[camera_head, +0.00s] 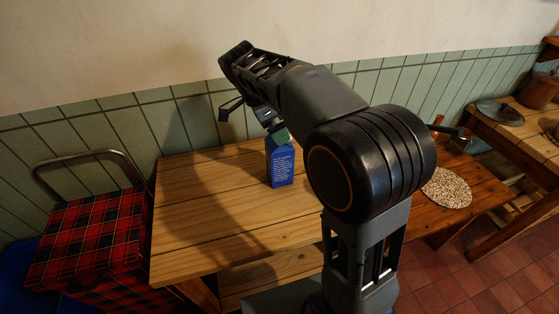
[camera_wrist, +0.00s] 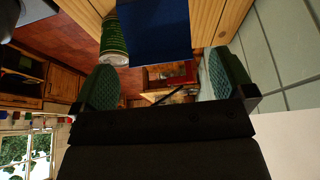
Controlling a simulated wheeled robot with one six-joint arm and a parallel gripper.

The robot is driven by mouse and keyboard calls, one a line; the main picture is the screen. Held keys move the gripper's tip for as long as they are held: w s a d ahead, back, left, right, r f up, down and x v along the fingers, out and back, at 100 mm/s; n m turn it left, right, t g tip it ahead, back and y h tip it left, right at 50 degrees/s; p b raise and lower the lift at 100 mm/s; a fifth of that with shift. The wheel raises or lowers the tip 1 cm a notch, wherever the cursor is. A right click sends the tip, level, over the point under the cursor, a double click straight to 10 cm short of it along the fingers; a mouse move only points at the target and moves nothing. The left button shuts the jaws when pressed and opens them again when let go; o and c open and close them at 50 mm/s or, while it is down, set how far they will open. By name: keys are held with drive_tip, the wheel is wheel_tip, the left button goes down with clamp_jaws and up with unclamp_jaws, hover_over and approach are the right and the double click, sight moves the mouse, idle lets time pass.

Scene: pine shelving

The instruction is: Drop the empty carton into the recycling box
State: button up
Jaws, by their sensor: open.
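A round speckled mat (camera_head: 447,188) lies to the right. A green and white cylinder (camera_wrist: 114,42) shows beside the carton in the wrist view. The table's left part is clear.

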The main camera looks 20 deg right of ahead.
sight(280, 157)
drive_tip(key=x, duration=0.5)
drive_tip(key=shift+r, duration=0.15)
drive_tip(key=c, duration=1.2)
